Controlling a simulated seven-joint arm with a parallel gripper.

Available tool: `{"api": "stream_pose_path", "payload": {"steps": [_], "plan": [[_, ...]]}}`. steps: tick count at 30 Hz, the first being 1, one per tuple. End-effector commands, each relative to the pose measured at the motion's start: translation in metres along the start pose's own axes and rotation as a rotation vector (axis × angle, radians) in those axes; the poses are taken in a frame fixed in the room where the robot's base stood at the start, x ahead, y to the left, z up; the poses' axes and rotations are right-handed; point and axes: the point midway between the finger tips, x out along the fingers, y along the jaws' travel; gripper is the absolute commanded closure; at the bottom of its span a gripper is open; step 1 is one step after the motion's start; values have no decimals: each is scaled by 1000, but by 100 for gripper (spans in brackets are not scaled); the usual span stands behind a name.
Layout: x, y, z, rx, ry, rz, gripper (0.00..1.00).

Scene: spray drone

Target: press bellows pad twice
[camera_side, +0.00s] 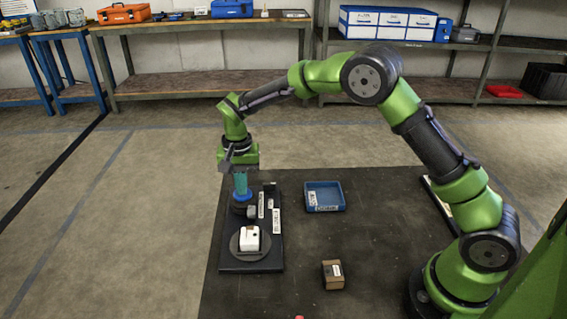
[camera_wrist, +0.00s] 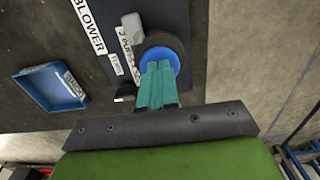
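The bellows pad (camera_side: 242,197) has a round blue top on a dark body and sits on the black blower board (camera_side: 236,259). In the wrist view its blue top (camera_wrist: 174,59) lies under my fingertips, which hide part of it. My gripper (camera_side: 240,188) points down over the pad; its teal fingers (camera_wrist: 157,68) are together with nothing visible between them. The tips are at or just above the blue top; I cannot tell whether they touch. A grey nozzle (camera_wrist: 131,27) sits beside the pad. Labels on the board read "BLOWER" and "2 PUFFS".
A white block (camera_side: 249,239) stands on a round grey disc (camera_side: 262,250) at the board's near end. A blue tray (camera_side: 325,197) lies right of the board. A small brown box (camera_side: 333,274) sits nearer the front. The dark mat (camera_side: 370,235) is otherwise mostly clear.

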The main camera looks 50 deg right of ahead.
Motion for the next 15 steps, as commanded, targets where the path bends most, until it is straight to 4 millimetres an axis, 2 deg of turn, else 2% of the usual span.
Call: {"api": "stream_pose_path", "payload": {"steps": [9,15], "plan": [[-72,-1,-1,5,4,-7,100],[-112,-1,-1,4,4,-7,100]]}}
